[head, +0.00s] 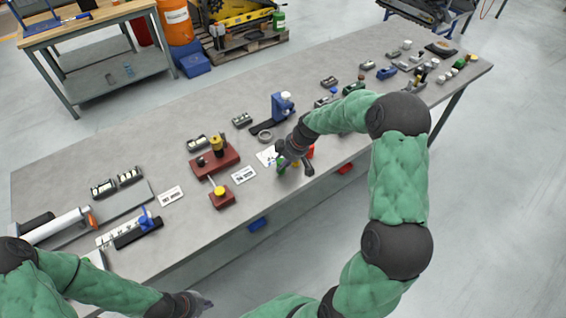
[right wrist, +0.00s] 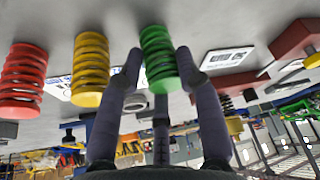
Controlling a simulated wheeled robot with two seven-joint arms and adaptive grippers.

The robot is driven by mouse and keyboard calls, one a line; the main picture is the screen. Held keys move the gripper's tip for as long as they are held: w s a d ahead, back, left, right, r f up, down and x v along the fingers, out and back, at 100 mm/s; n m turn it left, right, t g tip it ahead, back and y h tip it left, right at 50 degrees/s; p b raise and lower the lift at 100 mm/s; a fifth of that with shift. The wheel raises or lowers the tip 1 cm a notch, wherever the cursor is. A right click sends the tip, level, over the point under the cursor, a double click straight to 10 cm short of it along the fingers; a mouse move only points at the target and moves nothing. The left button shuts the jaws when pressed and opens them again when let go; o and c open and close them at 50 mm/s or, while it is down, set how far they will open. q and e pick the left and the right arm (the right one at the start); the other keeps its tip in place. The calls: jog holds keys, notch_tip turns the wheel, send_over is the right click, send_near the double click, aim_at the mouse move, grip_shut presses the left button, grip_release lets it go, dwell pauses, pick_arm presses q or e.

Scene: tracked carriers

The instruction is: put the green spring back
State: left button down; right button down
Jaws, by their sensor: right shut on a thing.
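The green spring (right wrist: 158,60) is between the two fingertips of my right gripper (right wrist: 160,68) in the right wrist view, and the gripper is shut on it. In the head view the green spring (head: 281,166) shows beside my right gripper (head: 292,160), near the table's front edge. A yellow spring (right wrist: 91,70) and a red spring (right wrist: 24,72) stand in a row beside it. In the head view the red spring (head: 310,152) is partly hidden by my gripper. My left gripper (head: 192,303) is low in front of the table; its fingers are too unclear to read.
A white printed sheet (head: 267,156) lies just left of the springs. Label cards (head: 244,175), a red-brown block with a yellow knob (head: 221,196) and a blue press-like device (head: 281,107) stand around. A blue bin (head: 257,224) hangs below the edge.

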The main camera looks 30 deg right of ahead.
jog(key=c, duration=1.3)
grip_release()
jog(key=shift+f, duration=0.1)
jog(key=o, duration=0.5)
jog(key=shift+c, duration=0.2)
jog(key=shift+r, duration=0.2)
jog(key=shift+d+r, duration=0.1)
jog(key=shift+r, duration=0.25)
jog(key=p+v, duration=0.1)
jog(key=v, duration=1)
jog(key=shift+s+p, duration=0.15)
jog(key=shift+p, duration=0.25)
jog(key=shift+r, duration=0.15)
